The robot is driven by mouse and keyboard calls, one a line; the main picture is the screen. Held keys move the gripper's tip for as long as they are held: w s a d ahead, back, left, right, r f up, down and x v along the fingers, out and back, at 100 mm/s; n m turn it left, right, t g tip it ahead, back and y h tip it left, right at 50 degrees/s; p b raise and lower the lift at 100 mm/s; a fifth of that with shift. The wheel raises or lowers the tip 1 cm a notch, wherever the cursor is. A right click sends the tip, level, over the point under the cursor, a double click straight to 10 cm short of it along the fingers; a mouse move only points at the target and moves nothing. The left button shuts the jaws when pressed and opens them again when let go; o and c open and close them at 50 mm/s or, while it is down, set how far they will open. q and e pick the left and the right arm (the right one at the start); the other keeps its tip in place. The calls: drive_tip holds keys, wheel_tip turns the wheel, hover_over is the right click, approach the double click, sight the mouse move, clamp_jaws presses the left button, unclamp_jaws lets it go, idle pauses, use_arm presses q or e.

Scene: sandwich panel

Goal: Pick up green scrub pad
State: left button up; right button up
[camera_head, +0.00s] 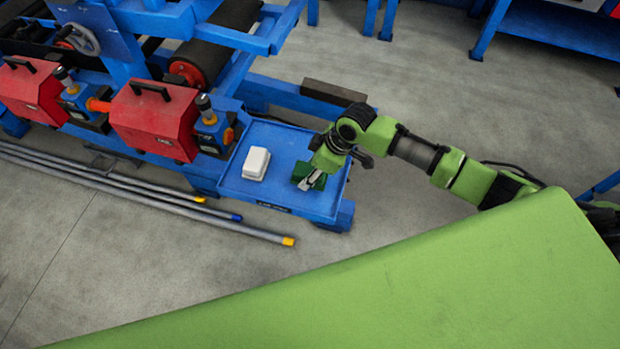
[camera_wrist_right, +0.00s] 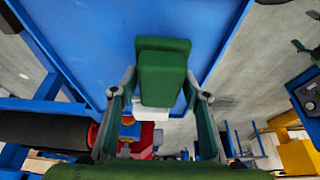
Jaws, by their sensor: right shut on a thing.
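The green scrub pad (camera_head: 318,182) is at the right end of the blue tray. It also shows in the right wrist view (camera_wrist_right: 162,78), as a dark green block between the two fingers. My right gripper (camera_head: 309,181) reaches down over the tray from the right and is shut on the pad. The fingers lie along the pad's two sides in the right wrist view. The gripper hides part of the pad in the head view. I cannot tell whether the pad touches the tray or is slightly above it. My left gripper is not in view.
The blue tray (camera_head: 270,198) has a low rim and holds a white block (camera_head: 256,163) left of the pad. Red boxes (camera_head: 155,122) and blue machine frames stand at the left. Long metal rods (camera_head: 240,227) lie in front of the tray. Bare floor (camera_head: 450,75) is behind my right arm.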

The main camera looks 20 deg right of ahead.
drive_tip(key=s+r+b, duration=0.3)
drive_tip(key=s+r, duration=0.7)
drive_tip(key=s, duration=0.4)
drive_tip(key=w+d+r+m+t+h+b, duration=0.1)
drive_tip(key=w+d+r+m+h+b, duration=0.2)
drive_tip(key=w+r+m, duration=0.5)
drive_tip(key=shift+d+r+m+t+h, duration=0.4)
drive_tip(key=shift+d+r+m, duration=0.2)
drive_tip(key=shift+r+m, duration=1.05)
